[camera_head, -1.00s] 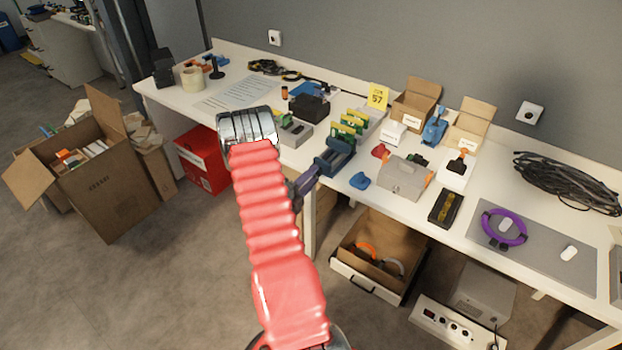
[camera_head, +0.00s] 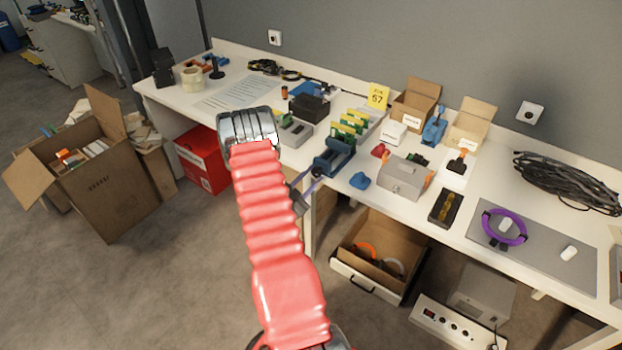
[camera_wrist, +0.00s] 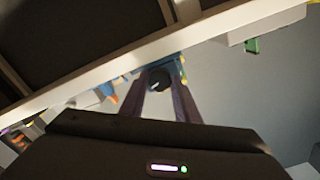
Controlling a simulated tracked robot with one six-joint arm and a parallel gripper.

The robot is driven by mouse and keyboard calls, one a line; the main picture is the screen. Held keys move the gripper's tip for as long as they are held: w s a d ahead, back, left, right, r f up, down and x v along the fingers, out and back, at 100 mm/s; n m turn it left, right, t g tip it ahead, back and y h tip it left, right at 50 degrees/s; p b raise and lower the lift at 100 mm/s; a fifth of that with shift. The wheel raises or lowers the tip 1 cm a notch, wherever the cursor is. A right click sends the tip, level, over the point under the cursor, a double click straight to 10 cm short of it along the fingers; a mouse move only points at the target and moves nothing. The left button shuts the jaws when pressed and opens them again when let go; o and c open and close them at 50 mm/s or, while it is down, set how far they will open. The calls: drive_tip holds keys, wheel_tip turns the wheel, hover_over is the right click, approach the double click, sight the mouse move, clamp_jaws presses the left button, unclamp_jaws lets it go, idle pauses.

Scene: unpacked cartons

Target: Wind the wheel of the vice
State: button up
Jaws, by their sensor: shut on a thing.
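The blue vice (camera_head: 338,156) stands at the front edge of the long white bench, right of my arm. Its small dark round wheel (camera_head: 318,171) faces out over the edge. In the wrist view, the wheel (camera_wrist: 158,80) sits between the tips of my two fingers, with blue vice parts (camera_wrist: 172,66) behind it. My gripper (camera_head: 314,175) reaches in from the lower left and is shut on the wheel. It also shows in the wrist view (camera_wrist: 160,84). My red arm hides part of the bench left of the vice.
A small blue piece (camera_head: 360,180) and a grey box (camera_head: 405,178) lie right of the vice. Green boards (camera_head: 348,128) stand behind it. An open drawer (camera_head: 378,250) juts out below the bench.

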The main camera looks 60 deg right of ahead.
drive_tip(key=shift+w+a+f+n, duration=0.1)
drive_tip(key=shift+n, duration=0.7)
drive_tip(key=shift+w+a+f+n, duration=0.1)
drive_tip(key=shift+n, duration=0.7)
drive_tip(key=o, duration=0.7)
drive_tip(key=shift+c, duration=0.2)
drive_tip(key=o, duration=0.4)
drive_tip(key=shift+s+d+r, duration=0.1)
drive_tip(key=shift+d, duration=0.05)
drive_tip(key=a, duration=0.4)
drive_tip(key=w+a, duration=0.1)
drive_tip(key=a, duration=0.4)
drive_tip(key=w+a, duration=0.1)
drive_tip(key=a, duration=0.3)
drive_tip(key=shift+a, duration=0.35)
